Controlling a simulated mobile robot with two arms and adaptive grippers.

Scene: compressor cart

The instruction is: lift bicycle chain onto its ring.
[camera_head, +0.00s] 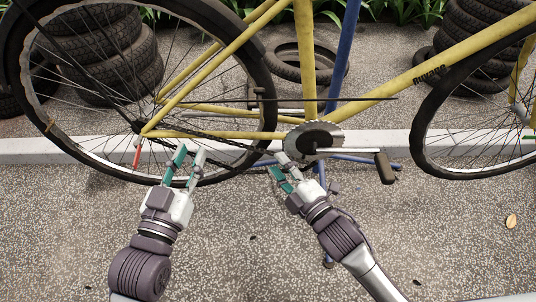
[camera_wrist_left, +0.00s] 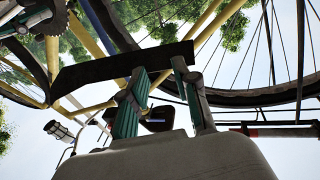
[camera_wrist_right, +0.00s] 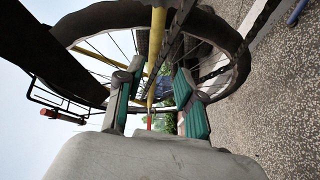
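The yellow bicycle's toothed chainring (camera_head: 314,138) is at the middle of the head view, and its toothed edge shows at the top left of the left wrist view (camera_wrist_left: 48,18). A dark chain (camera_head: 232,145) sags from the rear hub toward the ring; its front end is hard to make out. My left gripper (camera_head: 189,152) is open by the lower rear wheel, beneath the chain. A dark band crosses behind its fingertips (camera_wrist_left: 160,78). My right gripper (camera_head: 279,166) is open just left of and below the ring. A dark linked strip shows between its fingers in the right wrist view (camera_wrist_right: 171,48).
The rear wheel (camera_head: 268,82) stands close beside both grippers. A crank pedal (camera_head: 385,168) juts out right of the ring, and a blue stand (camera_head: 350,160) is below it. Tyre stacks (camera_head: 108,60) are behind.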

